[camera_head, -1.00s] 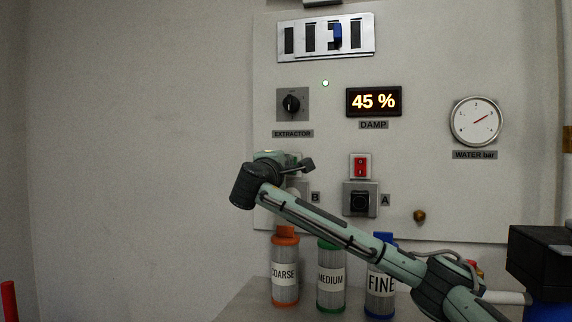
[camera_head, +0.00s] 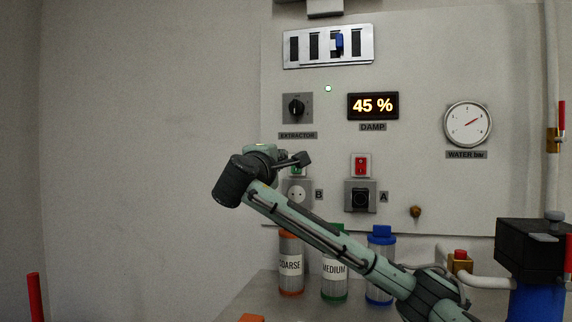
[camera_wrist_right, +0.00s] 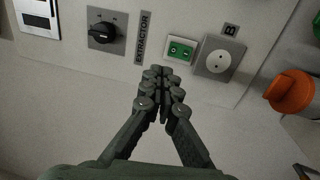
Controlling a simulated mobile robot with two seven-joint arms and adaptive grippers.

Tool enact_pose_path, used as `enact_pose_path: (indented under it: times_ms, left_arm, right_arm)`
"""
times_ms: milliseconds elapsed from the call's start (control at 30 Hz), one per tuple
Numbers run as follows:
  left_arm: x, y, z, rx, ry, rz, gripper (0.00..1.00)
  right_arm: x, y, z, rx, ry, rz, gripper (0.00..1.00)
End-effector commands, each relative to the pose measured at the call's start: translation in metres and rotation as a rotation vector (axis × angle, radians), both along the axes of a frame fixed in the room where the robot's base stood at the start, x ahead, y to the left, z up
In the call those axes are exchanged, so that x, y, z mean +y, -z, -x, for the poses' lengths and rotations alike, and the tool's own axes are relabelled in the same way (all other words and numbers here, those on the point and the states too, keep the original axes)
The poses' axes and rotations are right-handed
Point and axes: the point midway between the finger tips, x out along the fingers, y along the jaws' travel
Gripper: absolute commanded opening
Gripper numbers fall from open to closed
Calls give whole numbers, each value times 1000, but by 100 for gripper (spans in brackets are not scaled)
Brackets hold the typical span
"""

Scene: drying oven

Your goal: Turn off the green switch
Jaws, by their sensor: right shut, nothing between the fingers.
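The green switch (camera_head: 298,171) is on the wall panel above socket B, partly covered by my right gripper in the head view. The right wrist view shows the switch (camera_wrist_right: 180,51) fully, a green rocker in a pale frame. My right gripper (camera_wrist_right: 163,75) is shut and empty. Its fingertips appear just below and left of the switch in the wrist view; whether they touch the panel cannot be told. In the head view my right gripper (camera_head: 300,159) is in front of the switch's upper part. My left gripper is not in view.
Socket B (camera_wrist_right: 217,60) and the extractor knob (camera_wrist_right: 103,33) flank the switch. A red switch (camera_head: 361,166) sits above socket A (camera_head: 360,197). Coarse (camera_head: 290,264), medium (camera_head: 334,277) and fine (camera_head: 381,262) bottles stand below the panel, near my right arm.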

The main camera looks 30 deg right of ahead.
Motion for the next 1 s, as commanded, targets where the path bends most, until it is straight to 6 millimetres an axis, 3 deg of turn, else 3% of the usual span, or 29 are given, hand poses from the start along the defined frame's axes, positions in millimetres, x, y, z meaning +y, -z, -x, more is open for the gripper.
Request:
enact_pose_path:
  times_ms: [233,1000]
  left_arm:
    - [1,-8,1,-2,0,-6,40]
    - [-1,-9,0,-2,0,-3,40]
  right_arm:
    - [19,-4,17,-1,0,0,0]
    - [21,-5,18,-1,0,0,0]
